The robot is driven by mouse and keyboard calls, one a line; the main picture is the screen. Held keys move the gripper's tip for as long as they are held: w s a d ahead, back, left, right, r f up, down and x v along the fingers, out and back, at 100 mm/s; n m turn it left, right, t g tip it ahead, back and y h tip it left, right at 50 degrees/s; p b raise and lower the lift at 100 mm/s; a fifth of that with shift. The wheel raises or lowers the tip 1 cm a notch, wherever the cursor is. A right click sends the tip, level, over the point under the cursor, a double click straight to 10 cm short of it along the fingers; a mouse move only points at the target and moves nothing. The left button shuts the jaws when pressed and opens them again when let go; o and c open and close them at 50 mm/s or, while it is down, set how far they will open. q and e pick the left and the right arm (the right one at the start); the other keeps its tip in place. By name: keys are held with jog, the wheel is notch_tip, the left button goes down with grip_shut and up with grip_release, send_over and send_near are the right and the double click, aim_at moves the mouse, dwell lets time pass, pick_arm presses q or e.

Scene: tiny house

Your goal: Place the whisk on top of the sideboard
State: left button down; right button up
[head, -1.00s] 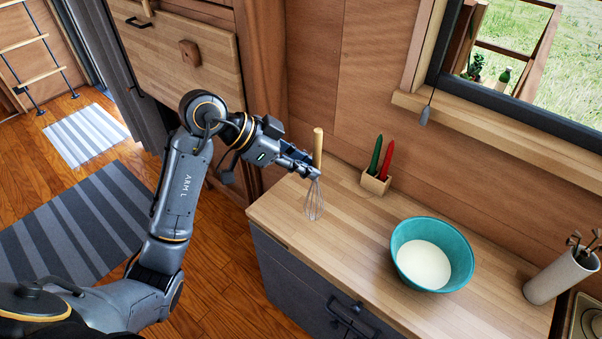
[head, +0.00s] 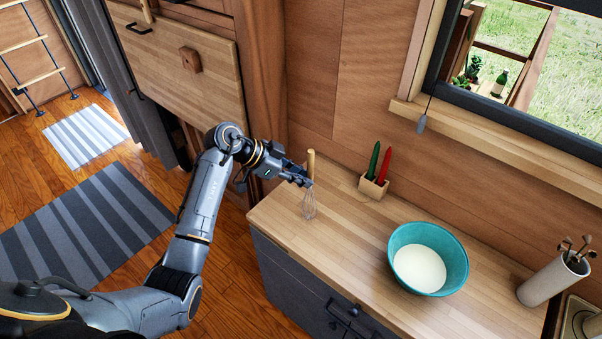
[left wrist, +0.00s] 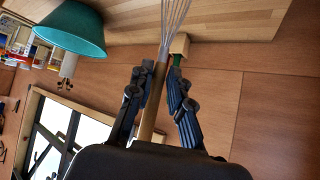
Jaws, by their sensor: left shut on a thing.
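The whisk (head: 309,203) has a wooden handle and a wire head. My left gripper (head: 300,178) is shut on it near where the handle meets the wires. The whisk is upright with its wires down, at the left end of the wooden top of the sideboard (head: 345,235). I cannot tell whether the wires touch the top. In the left wrist view the whisk handle (left wrist: 155,105) lies between the two fingers (left wrist: 158,100). My right gripper is in neither view.
A teal bowl (head: 398,238) with white contents stands on the top, right of the whisk. A small wooden block (head: 373,188) holding a green and a red item stands near the wall. A white utensil holder (head: 550,282) is at the right end. The middle front of the top is clear.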

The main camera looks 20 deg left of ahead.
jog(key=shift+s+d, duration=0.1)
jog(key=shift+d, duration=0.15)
pick_arm(q)
jog(key=shift+f, duration=0.1)
jog(key=c, duration=1.3)
grip_release()
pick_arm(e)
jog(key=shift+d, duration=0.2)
pick_arm(q)
jog(key=shift+o, duration=0.2)
jog(key=b+v, duration=0.1)
jog(key=v, duration=1.1)
jog(key=shift+b, duration=0.4)
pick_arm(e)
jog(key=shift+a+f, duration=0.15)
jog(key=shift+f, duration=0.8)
